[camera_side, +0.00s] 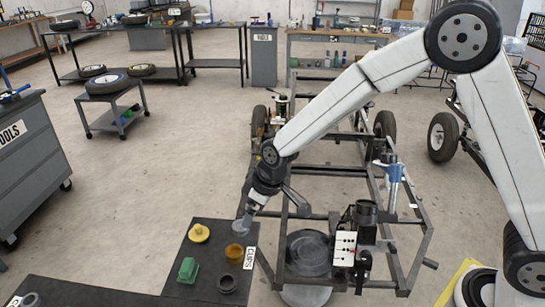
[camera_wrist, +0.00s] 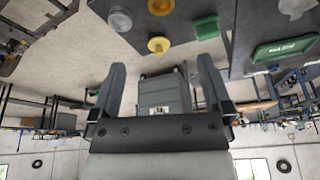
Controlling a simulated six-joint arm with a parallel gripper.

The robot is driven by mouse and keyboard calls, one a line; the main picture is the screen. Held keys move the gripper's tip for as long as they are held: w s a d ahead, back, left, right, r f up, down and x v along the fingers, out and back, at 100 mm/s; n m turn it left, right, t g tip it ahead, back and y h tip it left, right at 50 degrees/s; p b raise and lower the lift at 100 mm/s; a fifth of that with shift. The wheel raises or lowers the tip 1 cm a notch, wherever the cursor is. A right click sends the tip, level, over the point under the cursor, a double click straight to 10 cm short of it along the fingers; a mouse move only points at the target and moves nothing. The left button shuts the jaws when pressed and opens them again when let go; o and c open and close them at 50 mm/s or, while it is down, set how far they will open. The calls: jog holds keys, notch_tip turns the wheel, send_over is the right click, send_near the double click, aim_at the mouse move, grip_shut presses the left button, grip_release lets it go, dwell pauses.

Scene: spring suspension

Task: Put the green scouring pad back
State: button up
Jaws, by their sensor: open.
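A green block-like piece (camera_side: 188,268), which looks like the scouring pad, lies on the dark table (camera_side: 175,287) in the side view. It also shows as a small green piece near the top of the wrist view (camera_wrist: 207,27). A green tray marked PADS (camera_wrist: 285,48) is at the right of the wrist view. My gripper (camera_side: 243,217) is above the table's far right corner in the side view, away from the green piece. In the wrist view its fingers (camera_wrist: 161,65) are apart with nothing held between them.
A yellow disc-shaped piece (camera_side: 199,232), an amber cup (camera_side: 234,252) and a dark ring (camera_side: 227,283) stand near the green piece. A CUPS label (camera_side: 250,257) is on the table's right edge. A metal frame (camera_side: 330,216) stands to the right.

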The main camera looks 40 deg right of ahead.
jog(key=s+d+r+m+h, duration=0.1)
jog(key=s+d+m, duration=0.4)
jog(key=s+d, duration=0.9)
jog(key=s+r, duration=0.1)
jog(key=s, duration=0.3)
jog(key=shift+d+r+m+g+h, duration=0.25)
jog(key=shift+r+m+g+h, duration=0.05)
jog(key=shift+r+g+h, duration=0.1)
